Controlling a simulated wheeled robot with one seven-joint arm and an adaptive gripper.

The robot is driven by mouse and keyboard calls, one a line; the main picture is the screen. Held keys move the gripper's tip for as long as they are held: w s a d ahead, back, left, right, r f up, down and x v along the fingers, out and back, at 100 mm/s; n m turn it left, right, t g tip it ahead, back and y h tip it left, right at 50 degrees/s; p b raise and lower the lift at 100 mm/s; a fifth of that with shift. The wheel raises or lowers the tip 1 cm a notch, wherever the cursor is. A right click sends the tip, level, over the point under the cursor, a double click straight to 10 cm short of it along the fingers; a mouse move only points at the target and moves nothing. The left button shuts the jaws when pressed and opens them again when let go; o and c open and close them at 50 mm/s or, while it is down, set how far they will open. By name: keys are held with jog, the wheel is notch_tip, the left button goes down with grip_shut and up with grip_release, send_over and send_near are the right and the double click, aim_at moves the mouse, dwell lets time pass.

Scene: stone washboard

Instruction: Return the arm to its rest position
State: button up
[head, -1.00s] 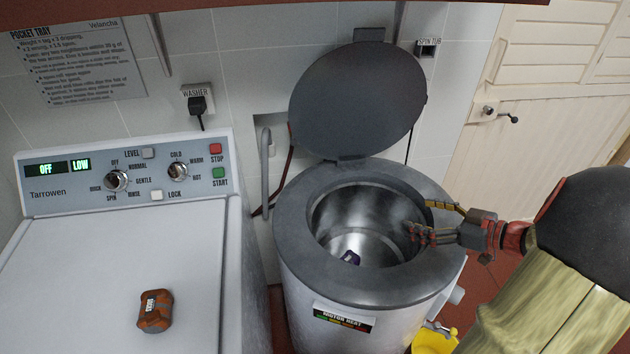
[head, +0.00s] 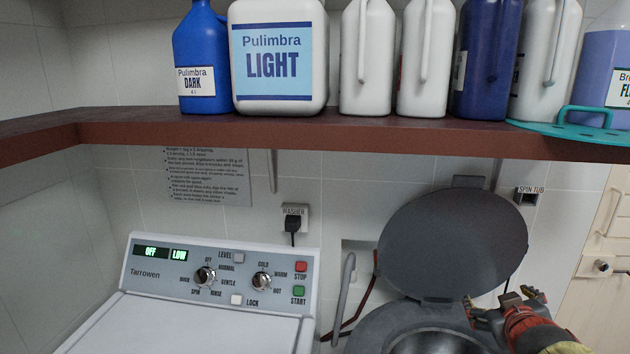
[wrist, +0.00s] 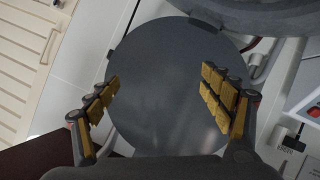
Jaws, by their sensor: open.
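My gripper (head: 508,299) shows at the lower right of the head view, in front of the right edge of the spin tub's raised lid. In the wrist view my gripper (wrist: 160,82) has its two yellow-padded fingers spread wide, with nothing between them. The dark round lid (wrist: 165,105) fills the middle of that view behind the fingers. I cannot tell how far the fingers are from it.
The open lid (head: 445,245) stands up behind the spin tub (head: 375,335). The washer (head: 225,270) is to the left. A brown shelf (head: 300,135) with several bottles runs overhead. A pale door (wrist: 35,55) is left in the wrist view.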

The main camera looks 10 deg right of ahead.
jog(key=s+a+f+g+y, duration=0.3)
jog(key=s+a, duration=0.6)
jog(key=a, duration=0.4)
jog(key=s+a+f+g+y, duration=0.2)
jog(key=s+a+f+y, duration=0.1)
jog(key=s+a, duration=0.6)
jog(key=a+p, duration=0.1)
jog(key=a, duration=0.3)
jog(key=shift+s+g, duration=0.4)
